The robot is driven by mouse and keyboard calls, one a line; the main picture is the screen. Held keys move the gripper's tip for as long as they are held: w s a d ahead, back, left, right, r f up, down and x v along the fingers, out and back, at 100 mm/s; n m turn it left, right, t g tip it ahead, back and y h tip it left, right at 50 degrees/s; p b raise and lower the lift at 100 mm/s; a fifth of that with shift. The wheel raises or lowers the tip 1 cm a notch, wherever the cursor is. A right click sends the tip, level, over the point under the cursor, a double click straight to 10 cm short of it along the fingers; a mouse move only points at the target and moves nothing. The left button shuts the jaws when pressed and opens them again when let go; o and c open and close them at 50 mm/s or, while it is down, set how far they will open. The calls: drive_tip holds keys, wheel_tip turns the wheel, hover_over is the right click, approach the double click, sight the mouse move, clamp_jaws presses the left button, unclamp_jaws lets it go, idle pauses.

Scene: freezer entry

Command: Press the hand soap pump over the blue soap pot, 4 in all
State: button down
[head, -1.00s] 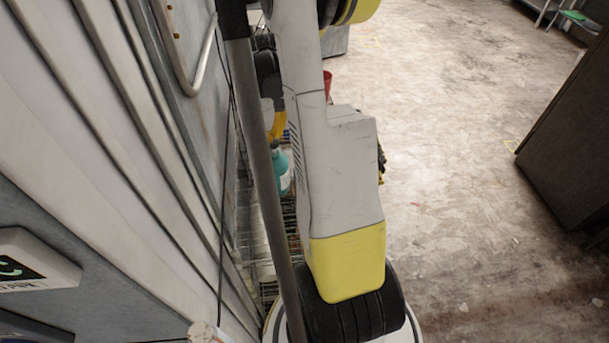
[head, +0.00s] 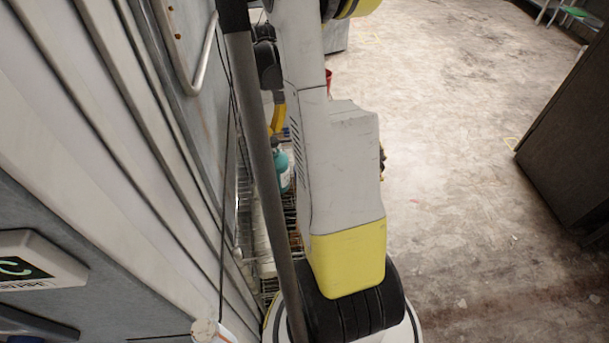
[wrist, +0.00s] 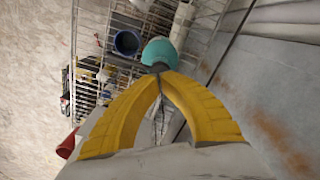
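The teal hand soap bottle (wrist: 160,52) shows in the wrist view just beyond my fingertips. In the head view the bottle (head: 284,170) stands on the wire rack, partly hidden behind a pole and my arm. The blue soap pot (wrist: 127,42) is on the rack left of the bottle in the wrist view, its dark opening showing. My gripper (wrist: 159,72) has yellow fingers whose tips meet over the near edge of the bottle. I cannot tell whether they touch the pump. In the head view a yellow finger (head: 278,118) is above the bottle; the pot is hidden there.
The wire rack (wrist: 92,40) stands close along the panelled wall (head: 110,130). A red object (wrist: 69,143) is at the lower left. A dark cabinet (head: 570,140) stands right; the floor between is clear.

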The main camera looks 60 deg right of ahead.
sight(273, 140)
drive_tip(key=shift+f, duration=0.15)
drive_tip(key=shift+f+b, duration=2.25)
drive_tip(key=shift+f, duration=0.2)
drive_tip(key=shift+r, duration=0.1)
drive_tip(key=shift+r+p, duration=1.65)
drive_tip(key=shift+r, duration=0.9)
drive_tip(key=shift+f, duration=0.2)
